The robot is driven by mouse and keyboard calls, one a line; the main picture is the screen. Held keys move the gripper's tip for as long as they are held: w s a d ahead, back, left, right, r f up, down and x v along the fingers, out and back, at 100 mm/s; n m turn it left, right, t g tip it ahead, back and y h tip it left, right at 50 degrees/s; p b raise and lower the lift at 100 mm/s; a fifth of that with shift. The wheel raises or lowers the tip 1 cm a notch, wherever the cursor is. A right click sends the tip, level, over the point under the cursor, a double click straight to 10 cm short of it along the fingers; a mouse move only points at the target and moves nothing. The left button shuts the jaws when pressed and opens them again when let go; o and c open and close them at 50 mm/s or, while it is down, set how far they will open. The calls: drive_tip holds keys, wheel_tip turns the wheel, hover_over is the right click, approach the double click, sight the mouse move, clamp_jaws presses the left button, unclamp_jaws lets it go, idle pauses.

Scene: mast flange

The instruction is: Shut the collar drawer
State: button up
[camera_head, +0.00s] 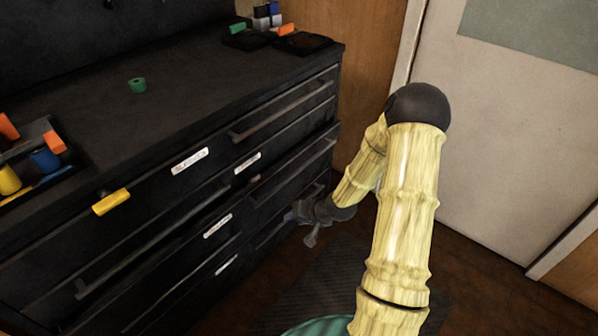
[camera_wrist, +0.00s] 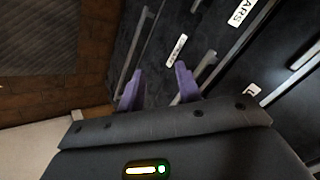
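A black drawer cabinet (camera_head: 290,135) stands at the left in the head view. Its drawers carry white labels and long bar handles; one lower drawer front (camera_head: 292,165) seems to stand out a little past those above. In the wrist view one label (camera_wrist: 242,12) ends in "ARS"; its first letters are cut off, so I cannot be sure it is the collar drawer. My gripper (camera_head: 310,222) is low by the cabinet's right end, close to the lower drawer fronts. In the wrist view my gripper's purple fingers (camera_wrist: 159,68) are apart, with nothing seen between them. Contact cannot be told.
A green ring (camera_head: 137,85) and a tray of coloured pieces (camera_head: 45,160) are on the cabinet top. A yellow piece (camera_head: 111,202) sits at its front edge. A dark mat (camera_head: 330,285) lies on the brown floor. A pale door (camera_head: 500,140) is at the right.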

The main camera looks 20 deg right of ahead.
drive_tip(key=s+a+r+n+g+h, duration=0.2)
drive_tip(key=s+r, duration=0.6)
drive_tip(key=s+a+r+n+g+h, duration=0.2)
drive_tip(key=s+a+r, duration=0.1)
drive_tip(key=s+r, duration=0.6)
drive_tip(key=shift+r, duration=0.2)
drive_tip(key=shift+s+d, duration=0.1)
